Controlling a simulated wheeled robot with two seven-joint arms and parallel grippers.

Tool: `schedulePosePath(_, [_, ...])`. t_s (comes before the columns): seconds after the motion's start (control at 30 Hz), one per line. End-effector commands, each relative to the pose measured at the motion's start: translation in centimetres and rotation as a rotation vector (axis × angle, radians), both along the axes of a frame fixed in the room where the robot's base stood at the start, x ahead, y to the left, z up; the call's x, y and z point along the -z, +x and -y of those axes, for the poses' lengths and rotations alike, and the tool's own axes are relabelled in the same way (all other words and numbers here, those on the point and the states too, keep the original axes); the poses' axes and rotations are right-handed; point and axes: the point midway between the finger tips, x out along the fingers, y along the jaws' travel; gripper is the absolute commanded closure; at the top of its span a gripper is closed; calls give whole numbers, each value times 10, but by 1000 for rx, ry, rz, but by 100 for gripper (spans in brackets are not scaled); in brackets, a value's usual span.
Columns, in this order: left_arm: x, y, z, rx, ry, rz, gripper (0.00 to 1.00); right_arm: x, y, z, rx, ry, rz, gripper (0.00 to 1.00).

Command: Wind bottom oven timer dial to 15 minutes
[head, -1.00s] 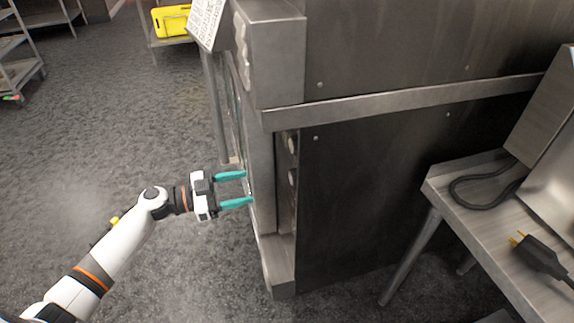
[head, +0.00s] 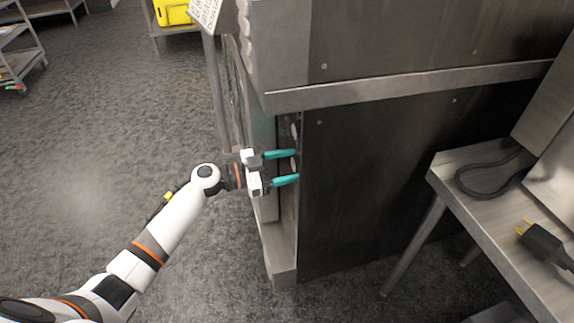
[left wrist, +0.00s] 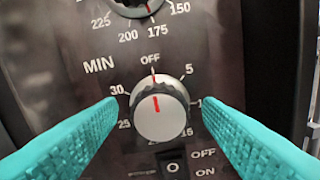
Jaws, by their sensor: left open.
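The bottom oven timer dial (left wrist: 160,110) is a silver knob with a dark ridged rim, in the middle of the left wrist view. Its red mark points up at about OFF; the scale around it shows 5, 25 and 30, with other numbers partly hidden. My left gripper (left wrist: 160,112) is open, with one teal finger on each side of the dial and gaps visible between fingers and dial. In the head view my left gripper (head: 283,167) is at the control panel (head: 288,205) on the lower oven's front edge. My right gripper is not in view.
Above the timer is a temperature dial (left wrist: 138,6), and below it an ON/OFF switch (left wrist: 173,165). The oven's dark side wall (head: 380,190) stands right of my gripper. A steel table (head: 480,210) with a black plug (head: 546,243) is at the right.

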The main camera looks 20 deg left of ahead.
Motion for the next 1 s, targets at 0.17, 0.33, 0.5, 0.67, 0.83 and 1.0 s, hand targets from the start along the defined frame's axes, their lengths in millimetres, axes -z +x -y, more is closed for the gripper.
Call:
schedulePosePath(0.17, [0, 0, 0, 0, 0, 0, 61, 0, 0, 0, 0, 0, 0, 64])
schedulePosePath(0.33, [0, 0, 0, 0, -1, 1, 85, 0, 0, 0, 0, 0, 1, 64])
schedulePosePath(0.5, [0, 0, 0, 0, 6, 9, 84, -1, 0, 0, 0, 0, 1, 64])
schedulePosePath(0.67, [-1, 0, 0, -1, 32, 48, 84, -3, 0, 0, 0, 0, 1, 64])
schedulePosePath(0.83, [-1, -1, 0, 0, 91, 133, 84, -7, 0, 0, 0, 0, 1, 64])
schedulePosePath(1.0, [-1, -1, 0, 0, 174, 255, 84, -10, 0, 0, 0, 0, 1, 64])
